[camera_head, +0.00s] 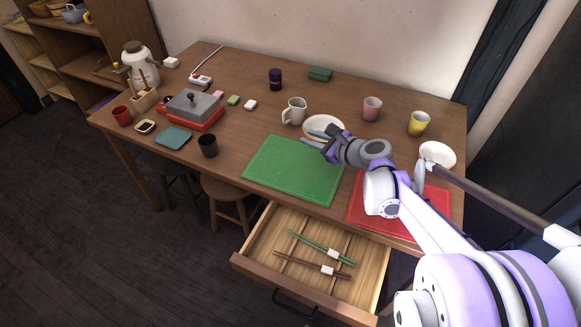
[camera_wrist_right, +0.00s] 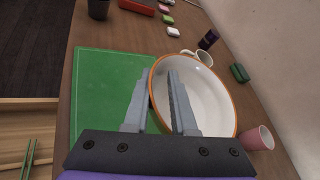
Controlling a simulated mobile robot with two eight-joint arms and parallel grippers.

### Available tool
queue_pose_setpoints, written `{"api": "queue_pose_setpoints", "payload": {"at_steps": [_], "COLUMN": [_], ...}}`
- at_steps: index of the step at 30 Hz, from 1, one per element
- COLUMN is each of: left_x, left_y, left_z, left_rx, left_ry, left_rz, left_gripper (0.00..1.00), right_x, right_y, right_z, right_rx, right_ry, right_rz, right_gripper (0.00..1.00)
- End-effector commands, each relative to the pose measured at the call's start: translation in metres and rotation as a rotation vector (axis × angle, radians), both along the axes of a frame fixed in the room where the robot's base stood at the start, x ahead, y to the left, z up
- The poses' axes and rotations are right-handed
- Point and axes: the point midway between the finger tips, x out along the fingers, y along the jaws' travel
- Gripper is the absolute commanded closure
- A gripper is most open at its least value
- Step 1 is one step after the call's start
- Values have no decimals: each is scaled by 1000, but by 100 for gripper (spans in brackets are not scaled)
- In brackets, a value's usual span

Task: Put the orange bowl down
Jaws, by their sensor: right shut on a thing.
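The orange bowl (camera_head: 318,119), white inside with an orange rim, is behind the far right corner of the green mat (camera_head: 285,172). It shows large in the right wrist view (camera_wrist_right: 212,98). My right gripper (camera_head: 312,138) is shut on the near side of its rim, with one finger inside and one outside. In the right wrist view the fingers (camera_wrist_right: 160,85) straddle that rim. The bowl looks about upright; I cannot tell whether its base touches the table. The gripper and wrist hide part of it. My left gripper is not in view.
A white mug (camera_head: 294,111) stands close left of the bowl, and a pink cup (camera_head: 372,108) and yellow cup (camera_head: 418,123) to its right. A white bowl (camera_head: 438,154) is by the red mat (camera_head: 430,197). An open drawer (camera_head: 290,232) holds chopsticks. The green mat is mostly clear.

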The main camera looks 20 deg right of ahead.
Motion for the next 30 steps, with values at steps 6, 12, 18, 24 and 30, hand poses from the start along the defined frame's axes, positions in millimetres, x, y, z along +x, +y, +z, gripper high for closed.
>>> {"api": "queue_pose_setpoints", "payload": {"at_steps": [6, 12, 18, 24, 30], "left_x": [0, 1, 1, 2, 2], "left_y": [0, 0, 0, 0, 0], "left_z": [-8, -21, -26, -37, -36], "left_rx": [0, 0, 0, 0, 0], "left_ry": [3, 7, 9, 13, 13], "left_rz": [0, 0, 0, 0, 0], "left_gripper": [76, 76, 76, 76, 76], "right_x": [1, 1, 1, 1, 0], "right_y": [1, 1, 1, 1, 1], "right_z": [-20, -56, -70, -98, -100], "right_rx": [-1, 0, 0, -1, -1], "right_ry": [1, 0, 0, 0, 0], "right_rz": [3, 3, 3, 4, 4], "right_gripper": [100, 100, 100, 100, 100]}}
